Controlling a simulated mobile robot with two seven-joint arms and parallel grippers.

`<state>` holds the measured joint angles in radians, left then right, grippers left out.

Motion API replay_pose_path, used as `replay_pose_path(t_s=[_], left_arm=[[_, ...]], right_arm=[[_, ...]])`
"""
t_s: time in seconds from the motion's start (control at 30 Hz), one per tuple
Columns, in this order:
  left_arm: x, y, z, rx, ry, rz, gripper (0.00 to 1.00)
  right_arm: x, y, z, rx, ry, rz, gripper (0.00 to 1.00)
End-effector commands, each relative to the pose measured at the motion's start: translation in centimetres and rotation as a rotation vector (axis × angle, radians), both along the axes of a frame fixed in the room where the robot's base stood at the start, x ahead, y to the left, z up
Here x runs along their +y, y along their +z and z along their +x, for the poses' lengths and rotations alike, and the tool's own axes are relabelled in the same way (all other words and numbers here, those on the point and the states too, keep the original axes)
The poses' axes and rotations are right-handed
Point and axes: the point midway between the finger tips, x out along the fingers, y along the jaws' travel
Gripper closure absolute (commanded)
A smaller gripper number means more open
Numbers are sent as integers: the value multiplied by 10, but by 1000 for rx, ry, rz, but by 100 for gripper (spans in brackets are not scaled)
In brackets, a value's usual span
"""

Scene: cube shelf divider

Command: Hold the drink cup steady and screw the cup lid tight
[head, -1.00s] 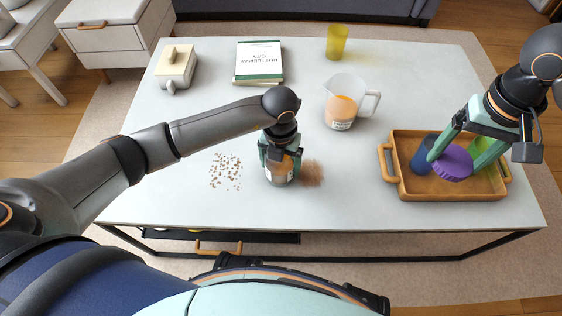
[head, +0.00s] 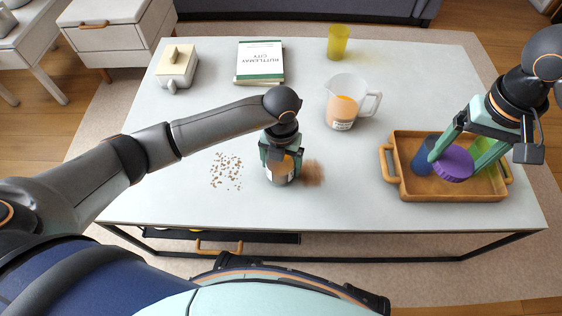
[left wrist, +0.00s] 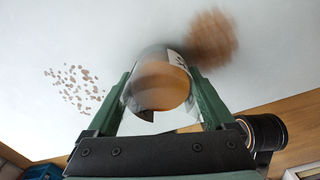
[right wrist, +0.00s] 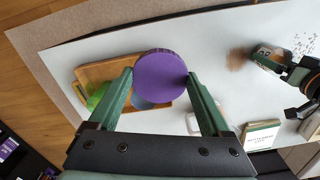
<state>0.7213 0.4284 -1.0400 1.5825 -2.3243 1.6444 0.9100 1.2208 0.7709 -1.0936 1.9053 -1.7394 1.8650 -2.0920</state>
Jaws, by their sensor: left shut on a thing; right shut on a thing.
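The drink cup (head: 281,172) stands near the front middle of the table, with orange-brown contents and a pale label. My left gripper (head: 280,155) is shut around it from above; in the left wrist view the cup (left wrist: 160,90) sits between the two green fingers. The purple cup lid (head: 453,164) is held by my right gripper (head: 460,150) above the wooden tray at the right. In the right wrist view the round lid (right wrist: 160,77) is between both fingertips. The lid is well apart from the cup.
The wooden tray (head: 388,163) holds a blue cup (head: 422,155) and a green item (head: 484,148). A pitcher (head: 345,100), yellow cup (head: 337,42), book (head: 260,60) and butter-dish-like box (head: 176,66) stand farther back. Brown crumbs (head: 226,170) and a brown patch (head: 312,173) flank the cup.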

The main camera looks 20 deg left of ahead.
Motion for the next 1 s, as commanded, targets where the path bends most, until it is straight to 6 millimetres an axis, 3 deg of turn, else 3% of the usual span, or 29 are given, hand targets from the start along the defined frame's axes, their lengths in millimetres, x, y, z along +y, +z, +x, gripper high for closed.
replay_pose_path(t_s=[0.37, 1.0], left_arm=[[0, 1, 1, -1, 0, 0, 80], [0, 1, 0, -1, 0, -1, 80]], right_arm=[[0, 2, 0, -1, 0, 0, 69], [0, 39, 1, -2, -2, 0, 69]])
